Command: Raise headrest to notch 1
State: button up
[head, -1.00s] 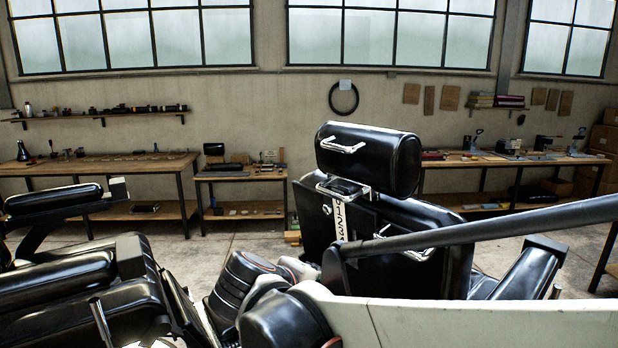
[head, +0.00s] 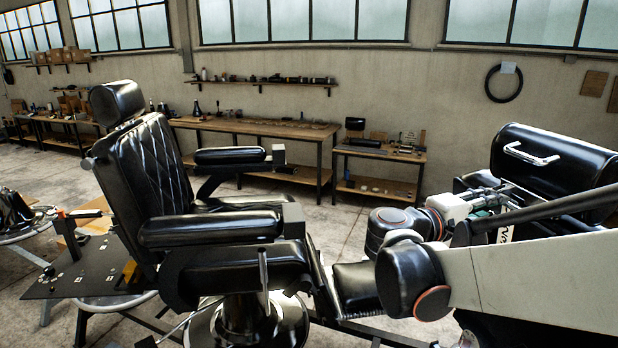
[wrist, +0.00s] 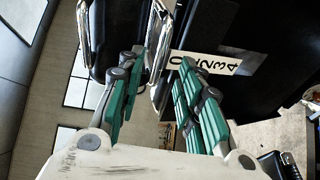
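The black padded headrest (head: 577,172) is at the right of the head view, with a chrome handle (head: 531,154) on its face. In the wrist view the headrest (wrist: 112,35) is at the upper left, its handle (wrist: 83,38) beside it. A second chrome bar (wrist: 159,55) lies between the green fingers of my gripper (wrist: 157,66), which are apart. I cannot tell whether either finger touches the bar. A white notch strip (wrist: 208,65) reads 0 to 4 beside the right finger. In the head view my gripper (head: 490,197) is just below the headrest, partly hidden.
Another black barber chair (head: 215,230) stands at the left, with a dark plate (head: 75,275) behind it. Workbenches (head: 255,127) and a small table (head: 380,152) line the wall. Open floor lies between the chair and benches.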

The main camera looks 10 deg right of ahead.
jog(key=x, duration=0.7)
jog(key=shift+w, duration=0.1)
jog(key=shift+c, duration=0.3)
grip_shut()
